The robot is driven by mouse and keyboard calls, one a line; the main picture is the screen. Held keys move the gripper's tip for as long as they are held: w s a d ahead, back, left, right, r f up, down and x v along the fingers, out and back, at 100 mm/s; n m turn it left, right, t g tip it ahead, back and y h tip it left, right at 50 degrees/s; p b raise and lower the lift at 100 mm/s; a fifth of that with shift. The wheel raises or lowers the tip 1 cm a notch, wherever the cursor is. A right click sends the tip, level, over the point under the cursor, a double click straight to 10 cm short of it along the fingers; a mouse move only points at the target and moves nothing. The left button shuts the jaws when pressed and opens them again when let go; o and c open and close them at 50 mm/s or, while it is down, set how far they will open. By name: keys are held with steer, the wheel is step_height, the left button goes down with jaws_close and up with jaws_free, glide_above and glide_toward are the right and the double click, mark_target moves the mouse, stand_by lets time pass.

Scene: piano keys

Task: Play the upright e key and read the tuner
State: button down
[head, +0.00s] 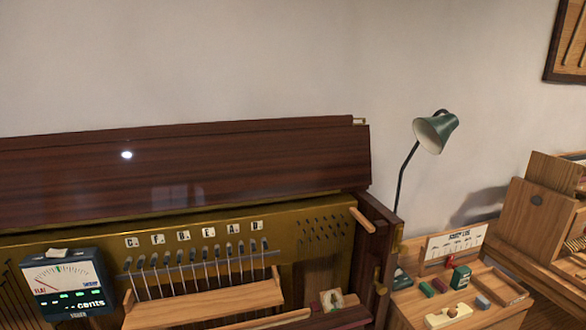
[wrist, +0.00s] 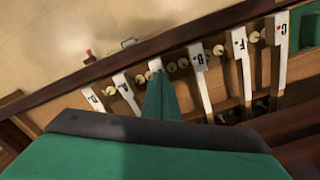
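The tuner (head: 68,285) is a dark green box with a white dial, at the lower left of the head view. Its dial reads FLAT at left; its lower display shows green dash-like marks and "cents". The needle's reading is too small to tell. In the wrist view, lettered white keys include A (wrist: 124,92), B (wrist: 202,80), F (wrist: 240,70) and C (wrist: 278,55). The key between A and B (wrist: 155,65) is mostly covered by my gripper (wrist: 160,80), whose green tips look shut and empty. I cannot tell whether they touch it. The head view does not show my gripper.
The upright piano's dark lid (head: 180,175) stands against the wall. Letter tags C, F, B, E, A, D (head: 183,236) run above a row of pins. A green lamp (head: 436,130) and a wooden tray (head: 455,300) of small items are at right.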

steer(key=shift+f, duration=0.1)
stand_by(0.3)
steer(key=shift+f, duration=0.75)
step_height(320, 180, up, 10)
stand_by(0.3)
stand_by(2.4)
